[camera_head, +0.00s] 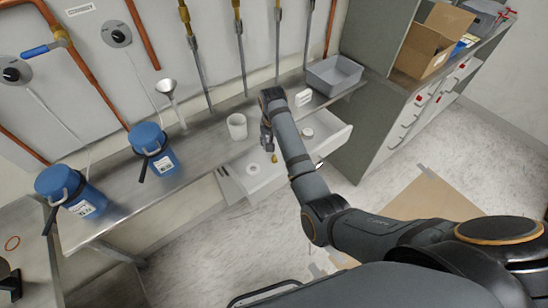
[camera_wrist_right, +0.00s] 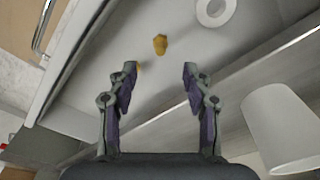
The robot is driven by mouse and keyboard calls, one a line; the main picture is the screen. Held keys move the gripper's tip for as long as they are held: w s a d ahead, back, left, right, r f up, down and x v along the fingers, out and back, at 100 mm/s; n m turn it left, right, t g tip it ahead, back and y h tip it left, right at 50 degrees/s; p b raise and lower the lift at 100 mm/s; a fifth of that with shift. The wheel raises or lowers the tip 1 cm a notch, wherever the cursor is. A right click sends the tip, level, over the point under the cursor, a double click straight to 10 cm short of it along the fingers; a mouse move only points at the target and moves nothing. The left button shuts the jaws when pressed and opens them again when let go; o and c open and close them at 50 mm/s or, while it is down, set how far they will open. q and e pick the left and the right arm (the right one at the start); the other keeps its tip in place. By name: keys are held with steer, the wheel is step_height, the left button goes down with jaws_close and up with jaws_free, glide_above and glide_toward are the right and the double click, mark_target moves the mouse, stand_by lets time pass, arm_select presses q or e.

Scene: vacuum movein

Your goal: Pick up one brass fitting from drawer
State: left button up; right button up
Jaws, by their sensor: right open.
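The white drawer (camera_head: 337,140) stands open below the steel bench. A brass fitting (camera_head: 274,158) lies in it, below my right gripper (camera_head: 267,138). In the right wrist view the drawer floor (camera_wrist_right: 112,40) carries one brass fitting (camera_wrist_right: 160,44), past the fingertips and roughly midway between them. A second brass-coloured piece (camera_wrist_right: 139,67) is mostly hidden behind the left-hand finger. My right gripper (camera_wrist_right: 158,78) is open with nothing between its fingers, and points down into the drawer. My left gripper is not in view.
A white ring-shaped roll (camera_wrist_right: 213,12) lies in the drawer near the fitting. A white cup (camera_head: 237,126) stands on the bench beside the drawer. Blue flasks (camera_head: 153,148) stand to the left, a grey tray (camera_head: 334,75) at the back right. A grey cabinet (camera_head: 385,125) borders the drawer's right.

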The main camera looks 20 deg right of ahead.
mark_target(274, 156)
steer(key=shift+w+f, duration=0.15)
steer(key=shift+f, duration=0.45)
steer(key=shift+w+f, duration=0.15)
steer(key=shift+f, duration=0.45)
steer(key=shift+s+f, duration=0.1)
steer(key=shift+f, duration=0.7)
step_height(274, 156, down, 3)
steer(key=shift+d+r, duration=0.1)
steer(key=shift+f, duration=0.5)
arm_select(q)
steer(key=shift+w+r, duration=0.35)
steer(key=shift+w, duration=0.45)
arm_select(e)
jaws_close()
